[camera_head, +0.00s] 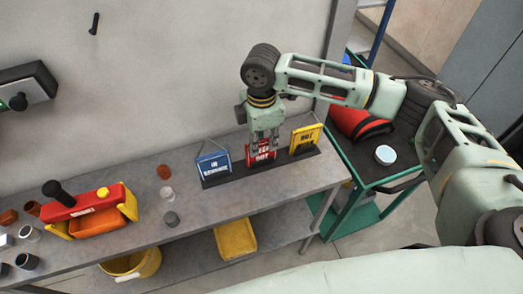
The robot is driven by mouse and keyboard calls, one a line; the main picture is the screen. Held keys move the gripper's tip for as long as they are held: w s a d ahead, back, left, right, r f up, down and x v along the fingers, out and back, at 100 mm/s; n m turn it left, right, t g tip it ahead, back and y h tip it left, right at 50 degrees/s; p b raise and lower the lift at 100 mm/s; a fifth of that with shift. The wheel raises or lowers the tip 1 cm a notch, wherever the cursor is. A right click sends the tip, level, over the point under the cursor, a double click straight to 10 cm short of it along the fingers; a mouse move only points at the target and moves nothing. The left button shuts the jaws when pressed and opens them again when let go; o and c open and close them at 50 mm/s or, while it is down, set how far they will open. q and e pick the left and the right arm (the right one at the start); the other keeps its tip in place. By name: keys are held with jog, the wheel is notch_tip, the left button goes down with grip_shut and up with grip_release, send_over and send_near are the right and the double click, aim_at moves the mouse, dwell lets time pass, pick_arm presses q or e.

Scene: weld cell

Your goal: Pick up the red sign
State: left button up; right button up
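The red sign (262,156) with white lettering stands in a dark strip holder on the grey workbench, between a blue sign (213,165) on its left and a yellow sign (305,138) on its right. My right gripper (264,146) points straight down over the red sign. Its fingers are at the sign's upper part and hide some of it. Whether they are closed on the sign is too small to tell. My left gripper is not in view.
A green cart (345,208) with a red bag (358,122) and a round tin (385,154) stands at the right. A wall rises behind the bench.

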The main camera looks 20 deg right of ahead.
grip_shut()
jog(key=shift+r, duration=0.1)
jog(key=shift+r, duration=0.45)
jog(key=s+d+r+b, duration=0.3)
jog(key=s+r+b, duration=0.1)
jog(key=s+r, duration=0.6)
jog(key=shift+s+d, duration=0.15)
jog(key=shift+s, duration=0.45)
